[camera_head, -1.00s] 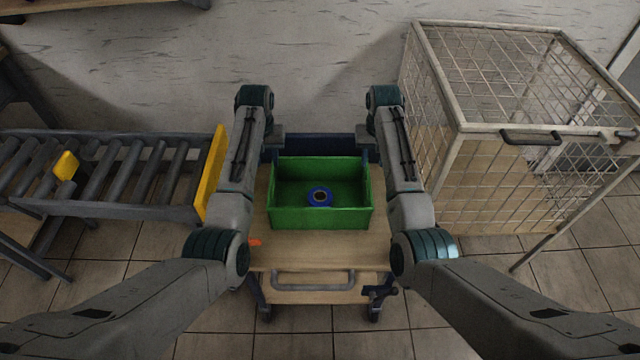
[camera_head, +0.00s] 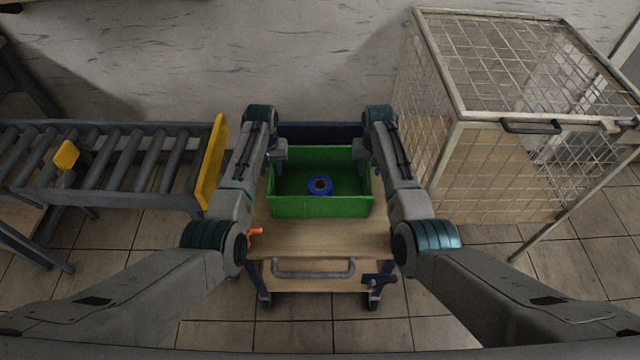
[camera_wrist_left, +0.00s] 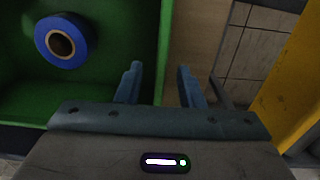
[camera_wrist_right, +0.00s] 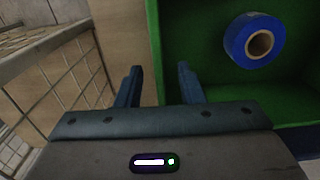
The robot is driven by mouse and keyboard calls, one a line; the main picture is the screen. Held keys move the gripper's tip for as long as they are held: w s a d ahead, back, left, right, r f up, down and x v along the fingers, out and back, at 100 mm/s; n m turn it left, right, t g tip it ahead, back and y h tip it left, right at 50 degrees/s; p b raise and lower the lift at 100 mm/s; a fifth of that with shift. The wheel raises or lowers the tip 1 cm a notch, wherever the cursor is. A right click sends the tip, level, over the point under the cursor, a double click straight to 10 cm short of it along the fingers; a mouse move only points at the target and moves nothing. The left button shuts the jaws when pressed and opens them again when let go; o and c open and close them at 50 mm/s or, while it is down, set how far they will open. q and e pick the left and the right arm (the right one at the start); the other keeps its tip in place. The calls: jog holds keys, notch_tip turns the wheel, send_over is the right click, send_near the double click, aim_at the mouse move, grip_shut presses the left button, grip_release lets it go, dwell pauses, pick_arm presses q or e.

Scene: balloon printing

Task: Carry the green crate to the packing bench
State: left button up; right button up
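The green crate (camera_head: 322,207), open at the top, sits on a wooden-topped cart (camera_head: 320,240). A blue ring-shaped roll (camera_head: 320,185) lies inside it. My left gripper (camera_wrist_left: 160,85) is open, its two fingers apart on either side of the crate's left wall in the left wrist view. My right gripper (camera_wrist_right: 160,85) is open, its fingers on either side of the crate's right wall in the right wrist view. I cannot tell whether any finger touches a wall. No packing bench can be made out with certainty.
A roller conveyor (camera_head: 110,165) with a yellow end plate (camera_head: 212,165) stands to the left. A wire mesh cage (camera_head: 510,170) stands close to the right of the cart. A wall is behind. An orange object (camera_head: 256,232) shows at the cart's left edge. Tiled floor lies in front.

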pick_arm(q)
jog(key=shift+f, duration=0.75)
pick_arm(e)
jog(key=shift+f, duration=0.75)
pick_arm(q)
jog(key=shift+c, duration=0.2)
pick_arm(e)
jog(key=shift+c, duration=0.2)
pick_arm(q)
grip_shut()
pick_arm(e)
grip_shut()
